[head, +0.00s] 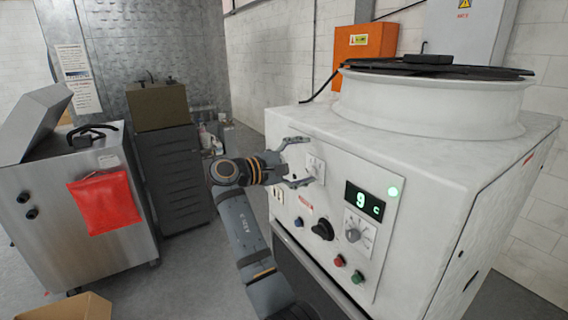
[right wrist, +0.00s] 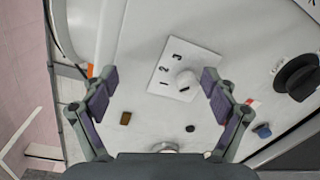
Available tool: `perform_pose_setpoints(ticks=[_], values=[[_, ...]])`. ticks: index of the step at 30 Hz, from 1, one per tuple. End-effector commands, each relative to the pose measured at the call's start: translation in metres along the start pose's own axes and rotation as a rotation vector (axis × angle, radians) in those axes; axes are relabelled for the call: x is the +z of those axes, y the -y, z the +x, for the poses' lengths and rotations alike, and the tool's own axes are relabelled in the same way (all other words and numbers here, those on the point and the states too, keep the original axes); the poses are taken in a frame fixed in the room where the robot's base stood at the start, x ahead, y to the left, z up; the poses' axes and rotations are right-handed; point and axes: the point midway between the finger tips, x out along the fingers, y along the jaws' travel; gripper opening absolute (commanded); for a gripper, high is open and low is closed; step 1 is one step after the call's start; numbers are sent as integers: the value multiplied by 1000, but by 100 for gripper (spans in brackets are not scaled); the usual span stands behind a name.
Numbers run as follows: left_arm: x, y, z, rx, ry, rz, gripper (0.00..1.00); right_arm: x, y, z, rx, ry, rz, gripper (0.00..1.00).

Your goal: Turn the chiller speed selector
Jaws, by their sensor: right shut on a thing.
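The chiller speed selector is a white knob on a white plate marked 1, 2, 3; in the right wrist view the knob (right wrist: 186,82) shows between my fingers, nearer the right one. In the head view its plate (head: 316,167) is at the upper left of the front panel, partly behind my gripper. My right gripper (head: 297,161) is at this panel, one finger above and one below. My left gripper is out of view.
The white machine (head: 462,190) has a green 9 C display (head: 364,201), a black knob (head: 322,230), a white dial (head: 356,230) and small buttons close below the selector. A steel cabinet (head: 75,215) with a red pouch (head: 104,202) stands at left. Grey floor lies between.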

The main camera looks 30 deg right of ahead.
Motion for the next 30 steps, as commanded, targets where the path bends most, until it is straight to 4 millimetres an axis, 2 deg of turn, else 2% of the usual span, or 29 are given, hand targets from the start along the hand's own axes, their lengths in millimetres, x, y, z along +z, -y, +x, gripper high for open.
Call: perform_pose_setpoints(ticks=[1, 2, 4, 13, 22, 28, 30], values=[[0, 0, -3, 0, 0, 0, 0, 5, -16, -8, 21, -9, 26, 60], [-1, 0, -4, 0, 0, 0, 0, 5, -16, -10, 21, -9, 27, 59], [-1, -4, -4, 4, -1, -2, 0, 4, -15, -16, 21, -10, 25, 46], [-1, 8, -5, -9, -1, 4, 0, 2, -9, -39, 18, -7, 17, 46], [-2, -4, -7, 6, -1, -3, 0, 2, -6, -64, 16, -7, 15, 46], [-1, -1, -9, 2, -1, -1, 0, 2, -4, -81, 15, -8, 14, 46], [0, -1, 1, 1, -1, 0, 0, -1, 0, -83, 15, -9, 16, 46]])
